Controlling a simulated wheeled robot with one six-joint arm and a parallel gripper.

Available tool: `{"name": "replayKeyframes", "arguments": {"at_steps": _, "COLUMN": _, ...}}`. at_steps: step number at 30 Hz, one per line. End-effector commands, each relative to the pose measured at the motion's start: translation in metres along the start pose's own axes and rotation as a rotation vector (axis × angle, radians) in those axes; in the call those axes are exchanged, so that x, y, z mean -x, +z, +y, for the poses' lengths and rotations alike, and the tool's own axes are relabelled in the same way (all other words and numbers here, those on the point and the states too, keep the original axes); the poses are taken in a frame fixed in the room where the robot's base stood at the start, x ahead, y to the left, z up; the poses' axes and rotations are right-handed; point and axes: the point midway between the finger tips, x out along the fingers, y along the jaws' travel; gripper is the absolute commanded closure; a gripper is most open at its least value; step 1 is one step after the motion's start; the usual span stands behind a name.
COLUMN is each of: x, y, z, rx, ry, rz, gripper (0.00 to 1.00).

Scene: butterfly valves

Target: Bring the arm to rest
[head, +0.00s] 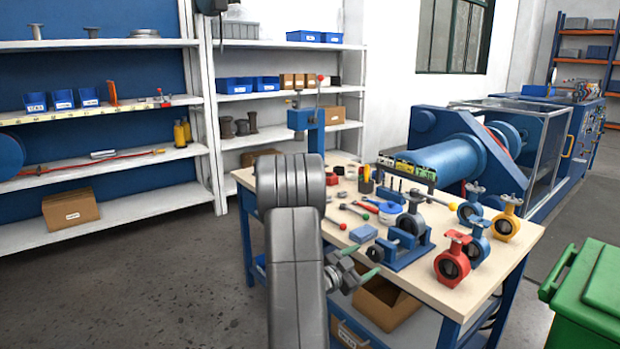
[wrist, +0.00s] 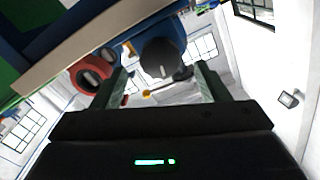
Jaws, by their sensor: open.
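My arm rises at the front of the head view, and my gripper (head: 360,262) is at its right side, low by the table's front edge. Its two green-tipped fingers are apart, with nothing seen between them. In the wrist view my gripper (wrist: 160,82) also shows its two fingers spread, and the picture is tilted. A dark round valve body (wrist: 162,58) and a red valve ring (wrist: 92,74) appear beyond the fingers, apart from them. The gap to the table edge is hard to judge.
The wooden-topped table (head: 455,296) carries red (head: 452,262), blue (head: 477,245) and yellow (head: 507,222) valves, a blue fixture (head: 408,246) and several tools. An open cardboard box (head: 388,303) sits below. A green bin (head: 590,290) stands at right. Floor at left (head: 150,275) is clear.

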Motion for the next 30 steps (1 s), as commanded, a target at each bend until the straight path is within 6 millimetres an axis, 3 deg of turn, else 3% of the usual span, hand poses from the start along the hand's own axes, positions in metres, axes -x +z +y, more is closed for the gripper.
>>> {"name": "replayKeyframes", "arguments": {"at_steps": 7, "x": -0.051, "y": -0.001, "z": 0.001, "rx": -0.001, "ry": 0.003, "rz": 0.003, "gripper": 0.32}}
{"name": "replayKeyframes", "arguments": {"at_steps": 30, "x": -0.05, "y": 0.003, "z": 0.002, "rx": -0.743, "ry": -0.002, "rz": 0.002, "gripper": 0.32}}
